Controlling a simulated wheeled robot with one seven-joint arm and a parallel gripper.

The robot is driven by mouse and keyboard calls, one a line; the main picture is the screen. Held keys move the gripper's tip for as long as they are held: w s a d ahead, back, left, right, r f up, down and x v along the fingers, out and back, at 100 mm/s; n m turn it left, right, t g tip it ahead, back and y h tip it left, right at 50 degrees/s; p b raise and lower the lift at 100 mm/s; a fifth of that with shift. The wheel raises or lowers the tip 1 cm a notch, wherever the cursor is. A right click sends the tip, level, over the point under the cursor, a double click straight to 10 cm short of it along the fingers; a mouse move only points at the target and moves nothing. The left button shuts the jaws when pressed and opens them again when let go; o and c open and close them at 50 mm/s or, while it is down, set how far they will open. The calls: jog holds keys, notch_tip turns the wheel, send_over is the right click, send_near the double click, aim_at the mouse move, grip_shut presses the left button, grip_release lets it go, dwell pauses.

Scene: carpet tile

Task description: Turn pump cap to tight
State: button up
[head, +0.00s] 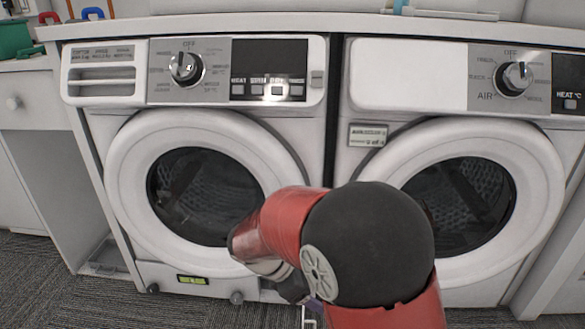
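Two small dark round pieces sit low on the left machine's base panel, a left one (153,288) and a right one (237,297). I cannot tell which, if either, is the pump cap, and no tight mark is readable. My red and black arm reaches down in front of the gap between the machines. The end of my arm, with my gripper (309,318), is at the bottom edge, right of the right round piece and apart from it in the picture. The gripper is mostly hidden or cut off, so its opening does not show.
The left washing machine (128,200) and the right machine (400,85) stand side by side under a counter (300,24), both round doors shut. A small yellow-green strip (193,280) is on the left base panel. Patterned carpet (60,290) is free at the lower left.

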jog(key=s+d+r+m+t+y+p, duration=0.2)
jog(key=s+d+r+m, duration=0.3)
jog(key=s+r+m, duration=0.3)
jog(key=s+d+r+m+t+y+p, duration=0.2)
jog(key=s+d+r+m+y, duration=0.3)
jog(key=s+r+m, duration=0.3)
notch_tip(320, 180, up, 3)
jog(key=d+m, duration=0.1)
jog(key=m, duration=0.3)
jog(key=shift+s+y+p, duration=0.3)
jog(key=shift+s, duration=0.05)
jog(key=shift+w, duration=0.1)
